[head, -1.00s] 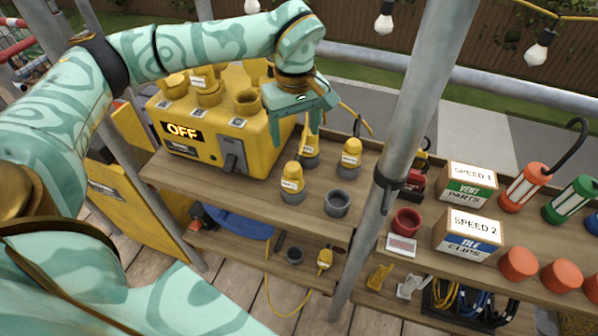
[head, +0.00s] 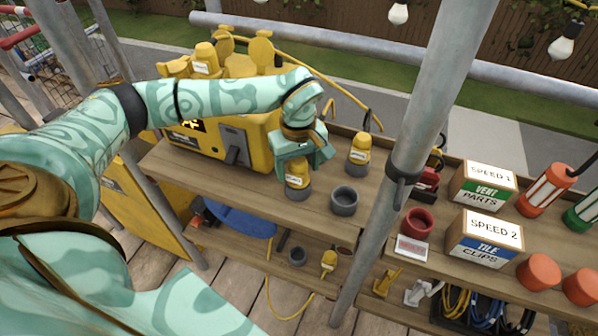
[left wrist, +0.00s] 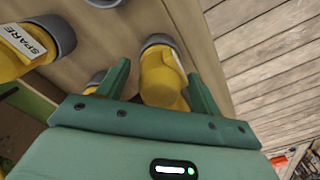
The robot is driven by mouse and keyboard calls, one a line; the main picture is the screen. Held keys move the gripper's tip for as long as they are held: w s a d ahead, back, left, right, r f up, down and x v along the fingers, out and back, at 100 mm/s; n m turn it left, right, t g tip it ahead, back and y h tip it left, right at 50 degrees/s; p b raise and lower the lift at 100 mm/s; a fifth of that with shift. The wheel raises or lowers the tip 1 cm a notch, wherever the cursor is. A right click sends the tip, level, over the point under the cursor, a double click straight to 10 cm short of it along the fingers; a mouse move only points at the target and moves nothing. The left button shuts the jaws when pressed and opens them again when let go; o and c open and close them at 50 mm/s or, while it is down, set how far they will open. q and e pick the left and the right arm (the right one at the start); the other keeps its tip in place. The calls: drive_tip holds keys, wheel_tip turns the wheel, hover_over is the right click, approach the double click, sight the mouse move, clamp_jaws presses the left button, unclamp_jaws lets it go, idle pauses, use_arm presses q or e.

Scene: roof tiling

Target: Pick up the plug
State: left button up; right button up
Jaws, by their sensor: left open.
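A yellow plug with a grey collar and a white label (head: 297,182) stands on the upper shelf, its top hidden under my left gripper (head: 302,164). In the left wrist view the gripper (left wrist: 160,80) is open, with one finger on each side of this yellow plug (left wrist: 160,72). I cannot tell whether the fingers touch it. Another yellow plug (head: 359,154) stands to the right. My right gripper is not in view.
An empty grey cup-shaped socket (head: 344,201) stands right of the plug. A yellow power box (head: 204,146) is behind my left arm. A steel pole (head: 420,120) rises at the right, before boxes (head: 485,238).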

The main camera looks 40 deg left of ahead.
use_arm(q)
drive_tip(key=c, duration=1.2)
drive_tip(key=shift+r, duration=0.1)
